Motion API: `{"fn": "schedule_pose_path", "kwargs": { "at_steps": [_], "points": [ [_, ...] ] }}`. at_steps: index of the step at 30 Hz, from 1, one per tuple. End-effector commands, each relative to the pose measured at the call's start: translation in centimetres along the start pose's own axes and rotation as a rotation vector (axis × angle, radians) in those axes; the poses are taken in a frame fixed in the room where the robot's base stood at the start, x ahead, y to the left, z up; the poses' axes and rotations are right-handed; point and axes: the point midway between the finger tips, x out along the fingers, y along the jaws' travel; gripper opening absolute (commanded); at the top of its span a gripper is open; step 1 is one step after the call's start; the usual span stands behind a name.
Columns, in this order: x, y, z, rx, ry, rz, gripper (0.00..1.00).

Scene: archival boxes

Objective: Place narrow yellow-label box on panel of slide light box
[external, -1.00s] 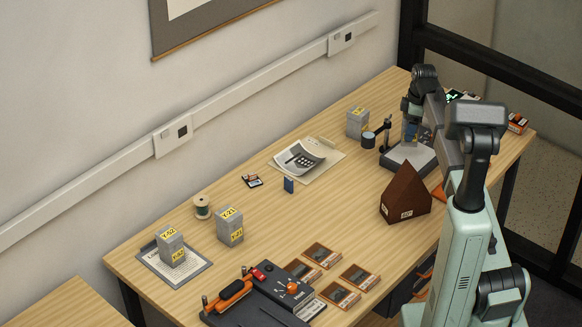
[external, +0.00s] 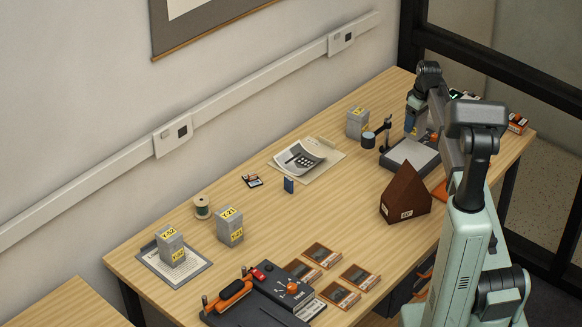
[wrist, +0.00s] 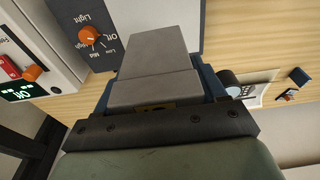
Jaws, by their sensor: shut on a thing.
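A grey box (wrist: 155,65) is between the blue fingers of my gripper (wrist: 158,90) in the wrist view, with a sliver of yellow label at its lower edge. My gripper (external: 412,130) is shut on it, above the back part of the slide light box. In the external view the held box is mostly hidden by the gripper. The slide light box (external: 408,158) has a pale panel and a dark frame. It also shows in the wrist view (wrist: 98,58), with an orange light knob. I cannot tell the gap between box and panel.
Grey yellow-label boxes stand at the back (external: 357,122), mid-left (external: 230,227) and on a clipboard (external: 170,246). A black cylinder on a stand (external: 369,140) is left of the light box. A brown house-shaped object (external: 405,195) stands in front. Mid-table has free room.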

Motion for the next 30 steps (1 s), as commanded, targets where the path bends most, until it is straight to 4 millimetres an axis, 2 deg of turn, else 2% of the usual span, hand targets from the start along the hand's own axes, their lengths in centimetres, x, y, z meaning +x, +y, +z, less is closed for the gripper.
{"fn": "schedule_pose_path", "kwargs": {
  "at_steps": [4,11,18,30],
  "points": [
    [2.5,-0.1,0.5,-0.001,-0.001,-0.001,0.31],
    [4.3,0.0,0.7,-0.002,-0.001,0.0,0.31],
    [7.1,-0.1,1.1,-0.002,-0.001,-0.001,0.31],
    [7.5,0.0,1.1,-0.003,0.0,0.0,0.31]
  ]
}}
